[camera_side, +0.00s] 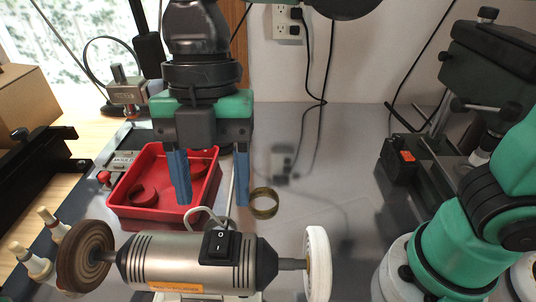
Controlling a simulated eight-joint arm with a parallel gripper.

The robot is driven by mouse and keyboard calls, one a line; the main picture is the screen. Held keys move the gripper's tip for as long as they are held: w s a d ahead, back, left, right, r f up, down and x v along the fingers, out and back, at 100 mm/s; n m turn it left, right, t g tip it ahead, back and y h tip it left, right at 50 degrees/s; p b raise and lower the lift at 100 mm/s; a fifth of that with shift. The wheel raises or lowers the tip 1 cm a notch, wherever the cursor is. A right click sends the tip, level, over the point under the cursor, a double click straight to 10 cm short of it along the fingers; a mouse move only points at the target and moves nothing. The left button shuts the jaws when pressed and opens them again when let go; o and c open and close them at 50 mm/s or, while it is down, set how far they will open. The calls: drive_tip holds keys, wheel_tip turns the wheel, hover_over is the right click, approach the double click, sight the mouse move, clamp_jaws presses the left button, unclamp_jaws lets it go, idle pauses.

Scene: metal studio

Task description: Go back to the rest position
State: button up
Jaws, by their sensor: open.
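My gripper (212,190) hangs in the upper left middle, pointing down, with its two blue fingers apart and nothing between them. Its left finger is in front of the red tray (122,201) in the picture. Its right finger is just left of a brass-coloured ring (264,203) on the grey bench. I cannot tell how high the fingertips are above the bench.
A bench polisher (185,262) with a brown wheel and a white wheel stands in front. A red ring (143,194) lies in the tray. A dark machine (490,75) stands at the right. The grey bench (335,160) is clear in the middle.

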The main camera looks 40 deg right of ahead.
drive_tip(key=w+d+f+m+t+h, duration=0.1)
drive_tip(key=w+d+f+m+t, duration=0.1)
drive_tip(key=d+m, duration=0.8)
drive_tip(key=w+d+f+m+t+h, duration=0.1)
drive_tip(key=d+f+m+t, duration=0.3)
drive_tip(key=m, duration=1.2)
drive_tip(key=w+d+t, duration=0.1)
drive_tip(key=d+t, duration=0.2)
drive_tip(key=d, duration=0.3)
drive_tip(key=shift+w+d+f+m, duration=0.2)
drive_tip(key=shift+d+f+m, duration=0.05)
drive_tip(key=shift+m, duration=0.15)
